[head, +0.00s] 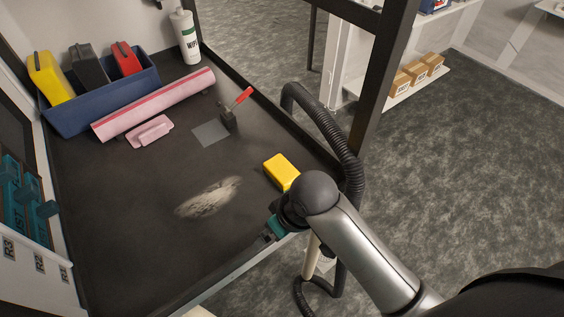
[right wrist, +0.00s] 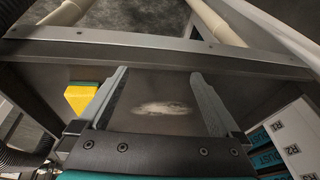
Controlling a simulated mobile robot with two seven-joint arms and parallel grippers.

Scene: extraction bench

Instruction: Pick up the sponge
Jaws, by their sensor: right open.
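The sponge (head: 281,172) is a yellow block lying on the dark bench top near its right edge. In the right wrist view the sponge (right wrist: 80,98) shows a green layer and sits left of my fingers. My right gripper (head: 271,231) is at the bench's front edge, just nearer than the sponge and apart from it. In the right wrist view the right gripper (right wrist: 160,76) has its two fingers wide apart with nothing between them. In the head view its fingers are mostly hidden by the wrist. My left gripper is not in view.
A pale dust patch (head: 208,197) lies left of the sponge. A black hose (head: 340,140) runs along the right edge. The front middle is clear.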

